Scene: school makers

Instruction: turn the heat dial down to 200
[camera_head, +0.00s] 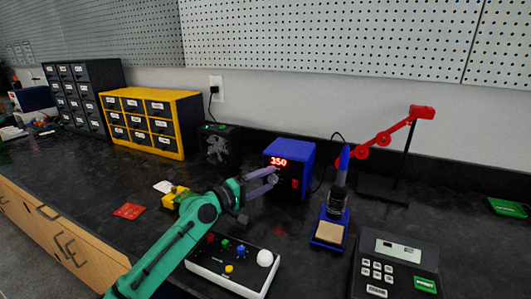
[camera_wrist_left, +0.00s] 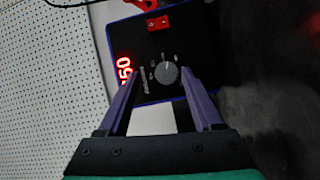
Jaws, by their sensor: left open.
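The blue soldering station (camera_head: 300,156) stands on the dark bench, and its red display (camera_head: 278,162) reads 350. In the left wrist view its black front panel (camera_wrist_left: 140,42) shows a round grey heat dial (camera_wrist_left: 167,73) with small markings around it. My left gripper (camera_head: 262,181) is open in front of this panel. In the left wrist view my left gripper (camera_wrist_left: 160,80) has its purple fingers on either side of the dial; I cannot tell whether they touch it. In the head view the fingers partly cover the dial. My right gripper is not in view.
A red switch (camera_head: 294,183) sits beside the dial. A soldering iron in its stand (camera_head: 331,227) is right of the station. A white button box (camera_head: 237,263) and a dark keypad device (camera_head: 397,262) are in front. A yellow drawer cabinet (camera_head: 150,121) stands behind left.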

